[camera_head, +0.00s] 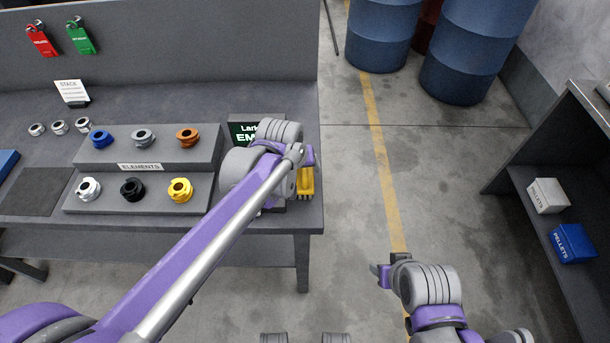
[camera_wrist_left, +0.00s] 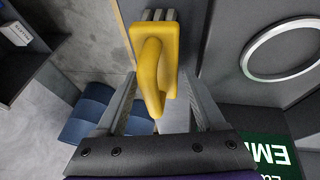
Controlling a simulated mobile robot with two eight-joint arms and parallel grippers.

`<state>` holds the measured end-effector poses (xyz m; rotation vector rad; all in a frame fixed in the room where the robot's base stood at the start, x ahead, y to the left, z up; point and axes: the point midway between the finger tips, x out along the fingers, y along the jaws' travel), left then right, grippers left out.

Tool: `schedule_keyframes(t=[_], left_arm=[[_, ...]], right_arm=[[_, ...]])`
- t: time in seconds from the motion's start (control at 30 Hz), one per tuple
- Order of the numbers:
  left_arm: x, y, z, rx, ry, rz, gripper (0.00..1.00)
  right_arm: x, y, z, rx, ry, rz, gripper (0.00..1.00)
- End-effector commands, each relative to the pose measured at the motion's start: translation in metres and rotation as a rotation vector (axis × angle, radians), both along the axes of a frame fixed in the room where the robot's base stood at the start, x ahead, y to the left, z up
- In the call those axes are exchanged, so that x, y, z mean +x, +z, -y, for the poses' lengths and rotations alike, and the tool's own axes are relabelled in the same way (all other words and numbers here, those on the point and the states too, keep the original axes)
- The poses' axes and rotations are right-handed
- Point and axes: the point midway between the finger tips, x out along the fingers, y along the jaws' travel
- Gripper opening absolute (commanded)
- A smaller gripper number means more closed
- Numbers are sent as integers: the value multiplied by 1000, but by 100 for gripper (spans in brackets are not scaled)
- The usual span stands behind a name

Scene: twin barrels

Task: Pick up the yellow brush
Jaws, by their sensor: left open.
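The yellow brush (camera_head: 306,183) is at the right end of the workbench, partly hidden behind my left gripper in the head view. In the left wrist view the yellow brush (camera_wrist_left: 152,65) shows its looped handle, with grey bristles at its far end. My left gripper (camera_wrist_left: 160,90) is open, with one finger on each side of the handle. Gaps show between the fingers and the handle. In the head view my left gripper (camera_head: 304,168) is over the bench's right edge. My right gripper (camera_head: 382,272) is away from the bench, over the floor; its jaw opening is unclear.
The workbench (camera_head: 255,88) holds stepped racks of ring-shaped elements and a dark screen (camera_head: 243,133) close to my left wrist. Blue barrels (camera_head: 470,50) stand at the back. A shelf (camera_head: 535,175) with pellet boxes is at right. The floor between is clear.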

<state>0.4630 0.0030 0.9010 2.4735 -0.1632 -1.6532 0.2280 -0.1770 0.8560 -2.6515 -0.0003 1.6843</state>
Motion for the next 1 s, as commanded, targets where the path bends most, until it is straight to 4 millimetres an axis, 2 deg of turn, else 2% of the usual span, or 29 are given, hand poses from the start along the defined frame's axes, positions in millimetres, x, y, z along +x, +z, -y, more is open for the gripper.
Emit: schedule_keyframes(t=[0.1,0.3,0.37,0.7,1.0], left_arm=[[3,-7,1,0,1,0,71],[3,-7,1,0,1,0,71],[3,-7,1,0,1,0,62],[3,-7,1,0,1,0,1],[3,-4,1,0,1,0,0]], right_arm=[[0,-1,0,0,0,0,50],[0,-1,0,0,0,0,50],[0,-1,0,0,0,0,50],[0,-1,0,0,0,0,50],[0,0,0,0,0,0,50]])
